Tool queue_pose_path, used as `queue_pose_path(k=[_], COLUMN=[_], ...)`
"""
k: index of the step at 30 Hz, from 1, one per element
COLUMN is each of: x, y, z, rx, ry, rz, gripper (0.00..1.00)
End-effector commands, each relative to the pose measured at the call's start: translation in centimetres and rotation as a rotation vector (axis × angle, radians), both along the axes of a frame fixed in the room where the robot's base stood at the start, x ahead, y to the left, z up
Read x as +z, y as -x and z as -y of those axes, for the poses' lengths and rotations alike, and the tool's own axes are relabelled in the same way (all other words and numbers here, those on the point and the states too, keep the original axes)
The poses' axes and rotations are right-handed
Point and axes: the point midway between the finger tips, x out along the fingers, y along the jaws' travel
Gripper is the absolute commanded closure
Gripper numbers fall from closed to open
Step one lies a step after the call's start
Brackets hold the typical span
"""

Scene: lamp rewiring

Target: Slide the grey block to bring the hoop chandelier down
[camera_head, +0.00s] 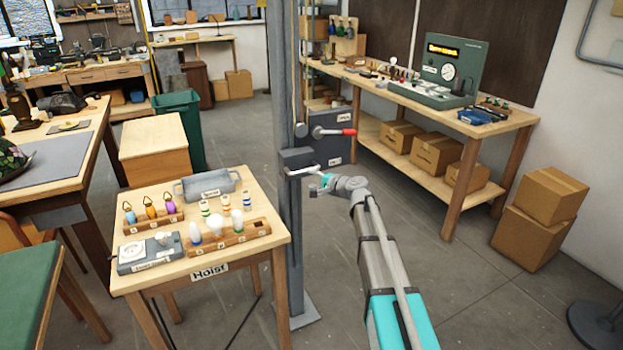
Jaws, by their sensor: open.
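The grey block (297,158) sits on the upright grey post (283,80), with a pale bar handle (304,170) sticking out on its right. My gripper (316,187) is open, just below and right of the handle. From this angle I cannot tell whether it touches the handle. The hoop chandelier is not in view.
A dark grey box (334,149) with a red-tipped lever (335,132) is behind the block. The table labelled Hoist (265,245) holds bulbs, small lanterns and a grey tray (208,186) left of the post.

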Motion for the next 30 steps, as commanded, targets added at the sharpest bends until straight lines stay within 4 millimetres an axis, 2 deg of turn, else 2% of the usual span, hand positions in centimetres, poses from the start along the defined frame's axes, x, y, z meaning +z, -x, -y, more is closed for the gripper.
queue_pose_path(k=[30], x=[1.1], y=[4.7], z=[1.7], rx=[0.0], ry=[-0.001], rz=[-0.001], gripper=[0.43])
